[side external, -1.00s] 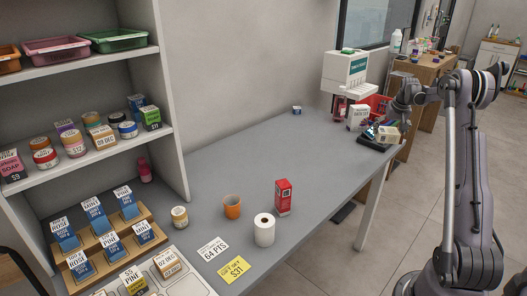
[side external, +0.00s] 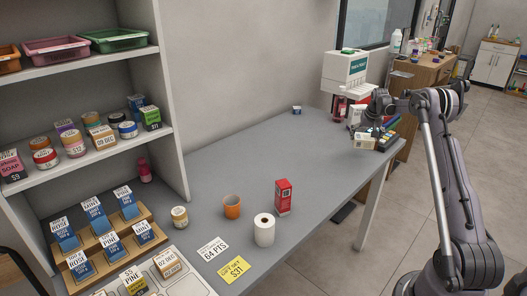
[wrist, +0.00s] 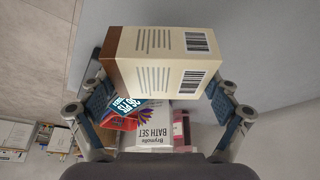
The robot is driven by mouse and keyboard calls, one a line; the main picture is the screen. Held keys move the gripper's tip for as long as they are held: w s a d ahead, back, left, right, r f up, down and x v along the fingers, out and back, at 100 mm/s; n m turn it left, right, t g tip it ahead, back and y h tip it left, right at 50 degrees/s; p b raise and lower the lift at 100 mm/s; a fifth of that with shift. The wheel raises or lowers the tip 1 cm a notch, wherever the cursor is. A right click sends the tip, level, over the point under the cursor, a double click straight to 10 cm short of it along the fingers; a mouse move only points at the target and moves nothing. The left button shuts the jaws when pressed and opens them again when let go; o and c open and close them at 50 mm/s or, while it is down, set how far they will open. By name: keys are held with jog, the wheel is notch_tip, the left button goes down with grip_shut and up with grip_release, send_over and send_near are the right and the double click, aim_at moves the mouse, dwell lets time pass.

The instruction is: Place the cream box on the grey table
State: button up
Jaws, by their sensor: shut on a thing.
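The cream box (side external: 364,141) is at the far right end of the grey table (side external: 245,160) in the side external view. In the wrist view the cream box (wrist: 165,60) has a brown side, printed lines and barcodes. My gripper (side external: 367,128) is shut on it; its blue-padded fingers (wrist: 163,98) flank the box. The box appears held over the table, left of the dark device; I cannot tell its exact height above the top.
A white bath set box (wrist: 157,128) stands close behind the gripper. A black device (side external: 389,136) is at the table's right edge. A white dispenser (side external: 345,72) stands at the back. A red box (side external: 283,197), paper roll (side external: 264,230) and orange cup (side external: 232,206) stand nearer; the table's middle is clear.

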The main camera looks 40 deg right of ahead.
aim_at(356, 154)
jog(key=shift+w+a+f, duration=0.1)
jog(key=shift+w+f, duration=0.3)
jog(key=shift+w, duration=0.15)
jog(key=shift+w+a+f, duration=0.1)
jog(key=shift+w+f, duration=0.25)
jog(key=shift+w, duration=0.2)
jog(key=shift+f, duration=1.75)
jog(key=shift+f, duration=0.2)
jog(key=o, duration=0.9)
jog(key=shift+o, duration=0.2)
jog(key=shift+r, duration=0.1)
